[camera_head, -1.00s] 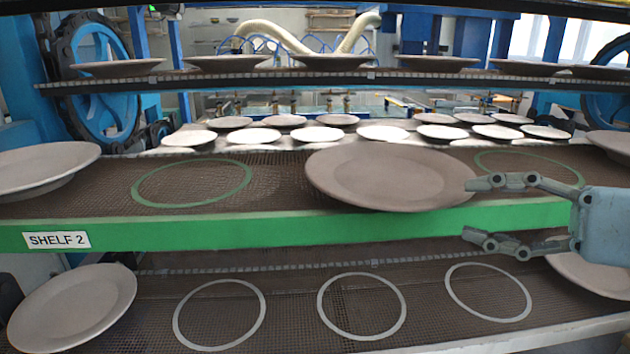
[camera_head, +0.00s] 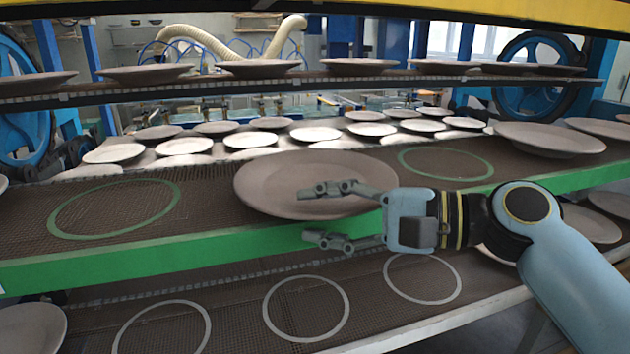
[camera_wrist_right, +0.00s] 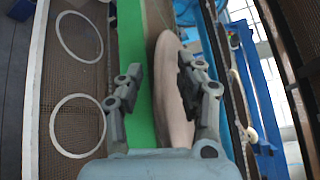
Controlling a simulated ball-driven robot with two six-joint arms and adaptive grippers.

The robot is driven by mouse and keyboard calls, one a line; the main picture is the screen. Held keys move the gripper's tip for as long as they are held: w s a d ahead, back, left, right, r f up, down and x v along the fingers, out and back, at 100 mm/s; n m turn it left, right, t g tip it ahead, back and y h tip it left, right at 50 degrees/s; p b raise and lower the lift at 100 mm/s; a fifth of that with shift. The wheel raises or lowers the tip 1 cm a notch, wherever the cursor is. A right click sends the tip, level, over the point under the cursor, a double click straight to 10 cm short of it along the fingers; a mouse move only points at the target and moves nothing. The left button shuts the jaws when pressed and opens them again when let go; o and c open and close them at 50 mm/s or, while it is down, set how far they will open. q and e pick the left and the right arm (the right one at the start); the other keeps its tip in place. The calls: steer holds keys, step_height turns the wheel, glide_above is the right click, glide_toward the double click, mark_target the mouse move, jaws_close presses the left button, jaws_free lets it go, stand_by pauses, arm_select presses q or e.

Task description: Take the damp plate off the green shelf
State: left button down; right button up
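The damp plate (camera_head: 285,178) is brownish grey and lies flat on the green-edged shelf (camera_head: 150,258), its front rim sticking out over the edge. My right gripper (camera_head: 308,215) is at the plate's front right. Its upper finger shows over the plate and its lower finger shows below the rim, in front of the green edge. In the right wrist view the plate (camera_wrist_right: 172,105) stands edge-on between the two spread fingers (camera_wrist_right: 160,75), nearer the right-hand one. I cannot make out contact; the fingers look open. My left gripper is not in view.
An empty green ring (camera_head: 115,210) lies left of the plate and another (camera_head: 445,163) to its right. A paler plate (camera_head: 549,138) sits farther right on this shelf. The lower shelf (camera_head: 240,318) has empty white rings. An upper shelf (camera_head: 400,76) carries several plates.

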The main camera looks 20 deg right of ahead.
steer(key=shift+w+a, duration=0.25)
steer(key=shift+a, duration=0.1)
steer(key=shift+f, duration=0.1)
jaws_close()
